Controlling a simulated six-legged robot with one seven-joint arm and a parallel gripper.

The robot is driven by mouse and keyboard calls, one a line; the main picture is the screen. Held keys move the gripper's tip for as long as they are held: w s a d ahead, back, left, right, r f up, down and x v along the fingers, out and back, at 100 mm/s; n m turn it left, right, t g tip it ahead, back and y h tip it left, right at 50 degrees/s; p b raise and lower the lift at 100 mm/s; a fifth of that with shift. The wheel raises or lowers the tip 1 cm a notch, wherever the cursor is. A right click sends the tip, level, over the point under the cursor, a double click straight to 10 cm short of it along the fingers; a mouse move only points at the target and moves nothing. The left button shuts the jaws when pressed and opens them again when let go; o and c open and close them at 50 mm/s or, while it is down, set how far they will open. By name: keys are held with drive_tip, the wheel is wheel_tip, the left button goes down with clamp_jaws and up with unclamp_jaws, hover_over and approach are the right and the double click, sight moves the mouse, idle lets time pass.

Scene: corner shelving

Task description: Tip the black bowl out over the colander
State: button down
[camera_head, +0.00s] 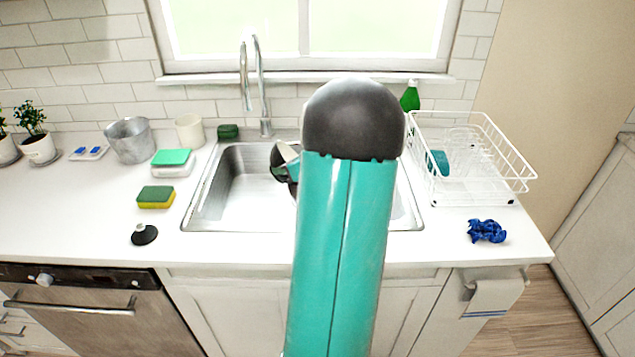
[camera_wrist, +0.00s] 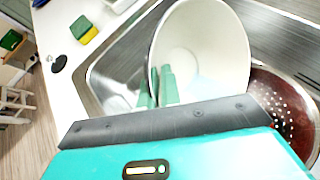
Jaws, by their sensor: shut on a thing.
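My gripper (camera_wrist: 160,84) is shut on the rim of a bowl (camera_wrist: 205,40) in the wrist view. The bowl's inside is cream-white and its opening faces the wrist camera, so it looks tilted. I see no loose contents in the visible part. In the head view a small part of the bowl (camera_head: 278,160), dark and pale, shows beside my arm over the sink. The colander (camera_wrist: 291,112), dark red with small holes, sits in the sink at the right of the wrist view, partly behind the bowl and my gripper. My arm hides it in the head view.
The steel sink (camera_head: 235,200) has a tall faucet (camera_head: 262,95) behind it. Sponges (camera_head: 155,196), a black stopper (camera_head: 144,235) and a metal bucket (camera_head: 128,140) stand on the left. A white dish rack (camera_head: 500,185) and blue cloth (camera_head: 487,231) are on the right.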

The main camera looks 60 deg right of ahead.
drive_tip(key=w+a+f+n+g+h+b, duration=0.2)
drive_tip(key=w+a+f+n+g+h, duration=0.1)
drive_tip(key=w+a+f+g+h, duration=0.2)
drive_tip(key=shift+w+a+f+g, duration=0.45)
drive_tip(key=shift+w+f+g, duration=0.4)
drive_tip(key=shift+f, duration=0.3)
drive_tip(key=shift+w+n+b, duration=0.1)
drive_tip(key=shift+n+b, duration=0.2)
drive_tip(key=shift+b, duration=0.05)
idle(1.2)
